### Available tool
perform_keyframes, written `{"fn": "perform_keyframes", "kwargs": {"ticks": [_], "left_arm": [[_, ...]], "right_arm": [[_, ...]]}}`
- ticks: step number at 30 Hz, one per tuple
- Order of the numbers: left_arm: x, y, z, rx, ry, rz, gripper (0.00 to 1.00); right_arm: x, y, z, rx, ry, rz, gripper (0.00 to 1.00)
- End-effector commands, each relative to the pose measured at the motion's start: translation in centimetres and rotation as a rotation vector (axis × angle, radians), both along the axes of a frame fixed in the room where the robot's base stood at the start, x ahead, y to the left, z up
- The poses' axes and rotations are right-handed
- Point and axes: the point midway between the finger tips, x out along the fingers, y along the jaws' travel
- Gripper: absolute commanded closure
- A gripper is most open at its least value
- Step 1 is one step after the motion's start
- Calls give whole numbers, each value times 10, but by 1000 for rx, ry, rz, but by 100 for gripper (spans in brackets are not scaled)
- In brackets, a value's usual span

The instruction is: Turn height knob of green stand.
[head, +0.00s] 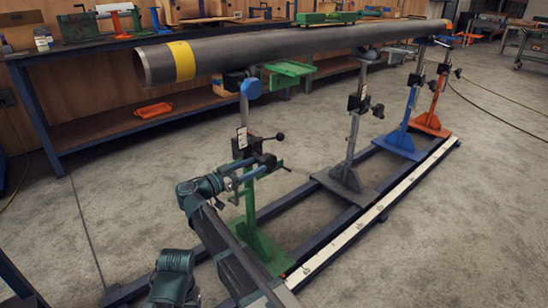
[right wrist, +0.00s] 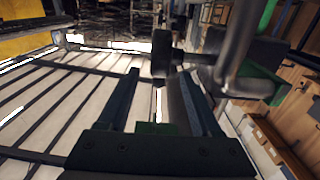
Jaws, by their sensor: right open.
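The green stand (head: 258,235) stands at the near end of the base rails, under the pipe's yellow-banded end. A black knob (head: 269,161) sits on its side at mid-height. In the right wrist view, a dark round knob (right wrist: 162,57) on a grey shaft shows at the opening between my fingertips. My right gripper (head: 256,171) is open beside the stand's column, its fingers pointing towards the knob. The open fingers also show in the right wrist view (right wrist: 160,74). I cannot tell whether they touch the knob. My left gripper is not in view.
The long grey pipe (head: 300,48) lies over the stands. A black-balled lever (head: 280,137) sticks out just above the knob. Grey (head: 345,176), blue (head: 402,138) and orange (head: 432,121) stands follow along the rails.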

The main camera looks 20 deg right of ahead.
Motion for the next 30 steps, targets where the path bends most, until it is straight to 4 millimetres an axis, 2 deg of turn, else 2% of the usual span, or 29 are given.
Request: {"fn": "perform_keyframes", "kwargs": {"ticks": [1,6,12,18,28,30], "left_arm": [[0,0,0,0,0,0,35],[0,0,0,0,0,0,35],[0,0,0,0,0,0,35],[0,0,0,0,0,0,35],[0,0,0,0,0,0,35],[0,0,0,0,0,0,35]], "right_arm": [[4,-12,0,0,0,-3,35],[16,-44,0,1,1,-3,35],[26,-71,0,1,1,-1,35],[31,-84,0,1,1,0,35],[31,-86,0,1,1,1,35],[31,-86,0,1,1,1,46]]}}
